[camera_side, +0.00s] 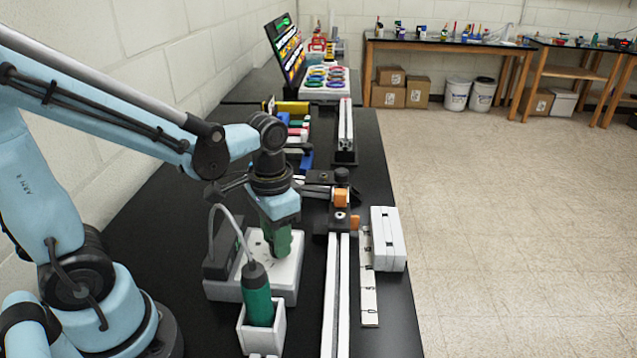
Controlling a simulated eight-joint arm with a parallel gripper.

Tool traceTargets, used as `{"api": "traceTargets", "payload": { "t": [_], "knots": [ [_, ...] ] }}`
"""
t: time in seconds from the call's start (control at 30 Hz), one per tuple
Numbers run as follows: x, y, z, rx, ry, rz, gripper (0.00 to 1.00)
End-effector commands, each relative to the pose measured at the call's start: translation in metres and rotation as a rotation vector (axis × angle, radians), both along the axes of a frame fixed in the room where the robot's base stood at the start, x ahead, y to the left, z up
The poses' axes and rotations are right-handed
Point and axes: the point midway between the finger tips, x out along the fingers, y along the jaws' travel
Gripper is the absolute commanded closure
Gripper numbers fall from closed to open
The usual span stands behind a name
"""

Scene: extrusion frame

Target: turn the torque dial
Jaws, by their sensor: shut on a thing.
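A white box (286,284) lies on the black bench, with dark marks on its top face. My gripper (277,251) points down over this box, and its green lower end reaches the box's top. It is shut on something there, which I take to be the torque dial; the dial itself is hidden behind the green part. How far the dial is turned cannot be seen. A green screwdriver (257,297) with a grey cable stands upright in a white holder (262,337) in front of the box.
A dark unit (222,257) stands left of the white box. To the right are a long aluminium rail (338,295), an orange block (341,197), a ruler strip (368,285) and a white block (388,239). Coloured items lie behind. The bench's right edge is close.

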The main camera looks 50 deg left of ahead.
Motion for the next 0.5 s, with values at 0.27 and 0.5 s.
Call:
{"api": "traceTargets", "payload": {
  "t": [0.27,0.5],
  "knots": [
    [0.0006,0.0009,-0.0002,0.002,-0.002,-0.211,0.95],
    [0.0009,0.0012,-0.0002,0.001,-0.003,-0.325,0.95]
  ]
}}
